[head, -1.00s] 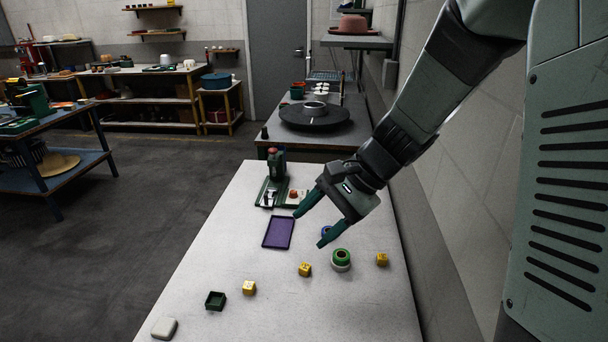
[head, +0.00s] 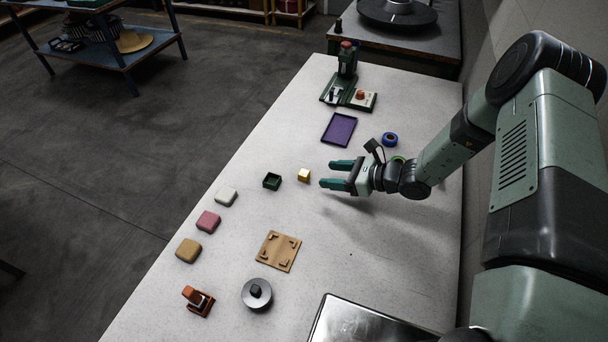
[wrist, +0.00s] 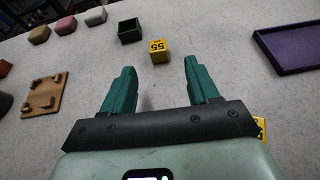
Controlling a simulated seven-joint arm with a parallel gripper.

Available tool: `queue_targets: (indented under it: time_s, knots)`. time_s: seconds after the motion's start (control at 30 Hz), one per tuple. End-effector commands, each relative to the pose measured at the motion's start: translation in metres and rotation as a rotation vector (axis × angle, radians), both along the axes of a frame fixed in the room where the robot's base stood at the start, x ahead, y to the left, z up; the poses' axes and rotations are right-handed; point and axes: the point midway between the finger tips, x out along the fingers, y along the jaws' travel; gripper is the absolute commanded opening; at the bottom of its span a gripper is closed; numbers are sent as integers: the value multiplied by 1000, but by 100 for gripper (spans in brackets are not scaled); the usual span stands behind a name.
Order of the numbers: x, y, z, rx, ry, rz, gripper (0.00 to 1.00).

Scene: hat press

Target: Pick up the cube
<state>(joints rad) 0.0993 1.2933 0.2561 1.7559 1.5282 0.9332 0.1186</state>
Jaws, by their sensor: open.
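A yellow cube (head: 303,175) sits on the pale table beside a small dark green open box. In the wrist view the same cube (wrist: 160,51) has dark digits on its front face and lies just beyond the fingertips, centred in the gap. My gripper (head: 328,174) is open and low over the table, its green fingers pointing left at the cube. In the wrist view the gap of my gripper (wrist: 159,68) is empty. A second yellow cube (wrist: 260,125) is partly hidden by the gripper's body in the wrist view.
The green box (head: 272,181) stands left of the cube. A purple tray (head: 339,129) and a blue ring (head: 390,139) lie farther back. White, pink and tan blocks (head: 208,222) line the left edge. A wooden board (head: 278,251) and a grey disc (head: 257,294) are nearer.

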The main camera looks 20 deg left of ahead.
Motion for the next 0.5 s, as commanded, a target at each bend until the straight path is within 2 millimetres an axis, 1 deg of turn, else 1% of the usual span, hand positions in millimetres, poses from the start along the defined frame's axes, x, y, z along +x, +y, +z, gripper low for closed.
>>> queue_targets:
  time_s: [0.03, 0.1, 0.33, 0.5]
  knots:
    - [-1, 9, -4, 0, 1, 4, 60]
    - [0, 20, -8, 1, 0, 3, 60]
    - [0, 43, -17, 0, 0, 4, 60]
    - [0, 68, -25, 0, -1, 5, 60]
